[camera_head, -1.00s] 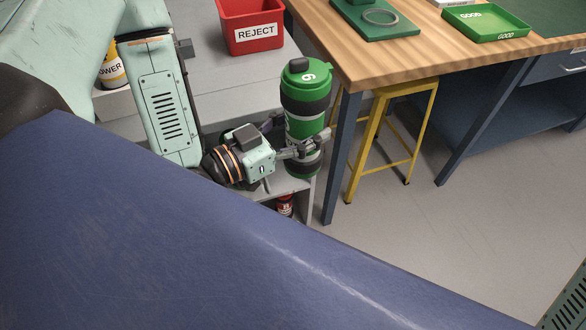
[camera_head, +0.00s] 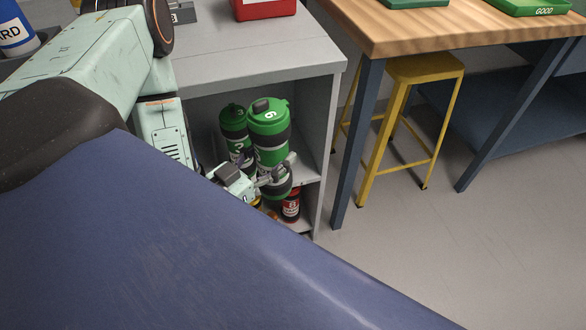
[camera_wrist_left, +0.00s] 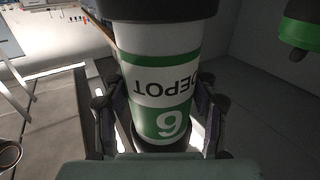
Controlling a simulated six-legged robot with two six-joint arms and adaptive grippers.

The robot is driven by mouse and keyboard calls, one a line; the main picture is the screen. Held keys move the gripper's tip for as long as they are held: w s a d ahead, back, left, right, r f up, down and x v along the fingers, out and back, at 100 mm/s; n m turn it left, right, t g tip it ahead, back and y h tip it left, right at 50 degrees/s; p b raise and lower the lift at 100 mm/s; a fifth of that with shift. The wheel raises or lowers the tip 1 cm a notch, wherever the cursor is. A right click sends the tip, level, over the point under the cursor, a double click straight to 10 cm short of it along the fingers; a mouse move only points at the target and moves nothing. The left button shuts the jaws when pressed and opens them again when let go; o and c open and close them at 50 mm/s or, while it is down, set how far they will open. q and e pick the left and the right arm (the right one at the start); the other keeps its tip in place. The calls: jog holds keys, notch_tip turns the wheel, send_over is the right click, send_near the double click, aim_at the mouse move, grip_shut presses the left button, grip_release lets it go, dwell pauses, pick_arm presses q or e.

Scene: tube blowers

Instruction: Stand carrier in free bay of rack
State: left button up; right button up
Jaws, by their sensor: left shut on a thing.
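The carrier is a green and black cylinder (camera_head: 270,128) marked 6, upright at the opening of the grey shelf rack (camera_head: 262,74). My left gripper (camera_head: 274,178) is shut around its lower part. In the left wrist view the carrier (camera_wrist_left: 158,72) shows a white and green label reading DEPOT 6 between the gripper fingers (camera_wrist_left: 157,115). A second green carrier (camera_head: 234,128) stands inside the rack, just left of and behind the held one. Whether the held carrier's base touches a shelf is hidden. My right gripper is not in view.
A red-labelled carrier (camera_head: 291,204) stands on the lower shelf. The rack's right side wall (camera_head: 325,150) is close to the held carrier. A wooden-topped bench (camera_head: 420,30) and a yellow stool (camera_head: 405,110) stand to the right. A red bin (camera_head: 265,8) sits on top of the rack.

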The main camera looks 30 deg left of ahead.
pick_arm(q)
jog(key=shift+n+y, duration=0.5)
jog(key=shift+y, duration=0.3)
jog(key=a+f+b, duration=0.1)
jog(key=f, duration=0.1)
jog(key=s+a+f+b, duration=0.1)
jog(key=f, duration=0.1)
jog(key=a+f+b, duration=0.1)
jog(key=f, duration=0.1)
jog(key=shift+s+a+f+b, duration=0.2)
jog(key=shift+s+f+b, duration=0.1)
jog(key=shift+f+b, duration=0.05)
jog(key=w+a+p, duration=0.2)
jog(key=w+p, duration=0.2)
jog(key=w, duration=1.5)
notch_tip(320, 180, down, 8)
jog(key=b, duration=0.3)
jog(key=shift+w+r+b, duration=0.2)
jog(key=shift+w+b, duration=0.1)
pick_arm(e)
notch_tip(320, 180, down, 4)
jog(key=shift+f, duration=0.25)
pick_arm(q)
jog(key=shift+a, duration=0.1)
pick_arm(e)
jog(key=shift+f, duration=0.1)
pick_arm(q)
jog(key=o, duration=1.4)
jog(key=shift+f, duration=0.15)
jog(key=shift+c, duration=0.2)
